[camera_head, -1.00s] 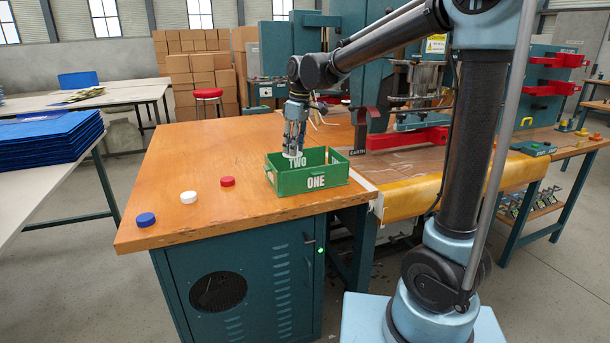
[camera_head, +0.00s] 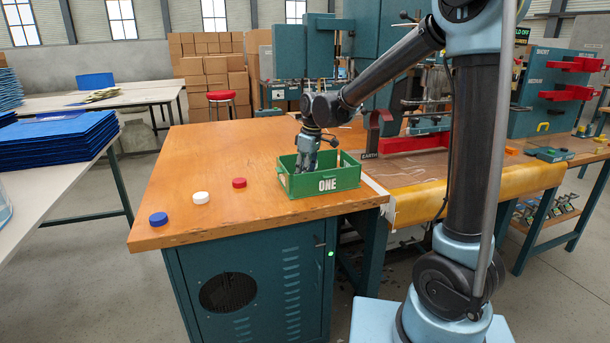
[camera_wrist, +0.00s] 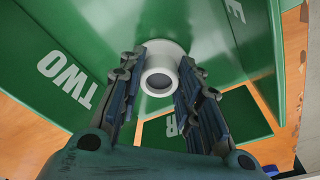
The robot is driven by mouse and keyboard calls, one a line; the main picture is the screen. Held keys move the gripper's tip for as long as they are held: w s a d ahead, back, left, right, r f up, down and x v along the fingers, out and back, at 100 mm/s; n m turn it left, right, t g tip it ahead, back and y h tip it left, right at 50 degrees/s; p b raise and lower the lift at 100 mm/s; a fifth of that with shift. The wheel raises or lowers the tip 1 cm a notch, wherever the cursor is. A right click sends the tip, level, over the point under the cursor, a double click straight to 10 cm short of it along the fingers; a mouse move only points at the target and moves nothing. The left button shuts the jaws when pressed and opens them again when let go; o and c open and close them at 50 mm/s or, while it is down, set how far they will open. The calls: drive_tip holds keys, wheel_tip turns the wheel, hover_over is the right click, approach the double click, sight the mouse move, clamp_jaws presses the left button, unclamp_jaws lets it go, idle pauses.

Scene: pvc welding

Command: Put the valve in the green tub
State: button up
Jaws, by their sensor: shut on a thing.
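The green tub (camera_head: 300,185) stands on the wooden bench top, with "ONE" on its front wall. Its green walls (camera_wrist: 105,25) fill much of the wrist view, with "TWO" on one of them. My gripper (camera_head: 309,168) reaches down into the tub, its fingertips hidden behind the front wall. In the wrist view my gripper (camera_wrist: 162,70) is shut on a white, round piece with a short open pipe end, the valve (camera_wrist: 161,63). The valve is within the tub's walls; I cannot tell whether it touches the floor. The head view hides it.
A red cap (camera_head: 239,183), a white cap (camera_head: 201,197) and a blue cap (camera_head: 158,218) lie left of the tub on the bench (camera_head: 205,155). A machine with a red bar (camera_head: 415,142) stands to the right. The bench behind the caps is clear.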

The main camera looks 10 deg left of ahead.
drive_tip(key=o, duration=0.9)
wheel_tip(320, 180, up, 12)
drive_tip(key=d, duration=0.2)
drive_tip(key=s+d+f+m, duration=0.1)
drive_tip(key=s+d+m, duration=0.25)
drive_tip(key=d, duration=1.05)
drive_tip(key=s+d+f+m, duration=0.4)
drive_tip(key=s+d+f, duration=0.1)
drive_tip(key=d, duration=0.3)
drive_tip(key=s+d+f+m+t+h, duration=0.1)
drive_tip(key=s+d+f+m, duration=0.2)
drive_tip(key=s+d+f, duration=0.3)
drive_tip(key=s+d+f+m, duration=0.4)
drive_tip(key=s+d+f, duration=0.2)
drive_tip(key=s+d, duration=0.2)
drive_tip(key=shift+s+d+m+t+h, duration=0.15)
drive_tip(key=shift+s+d+m+t, duration=0.05)
drive_tip(key=shift+d, duration=0.45)
drive_tip(key=shift+s+d+m+t+h, duration=0.15)
drive_tip(key=shift+d+t, duration=0.05)
drive_tip(key=shift+d, duration=0.45)
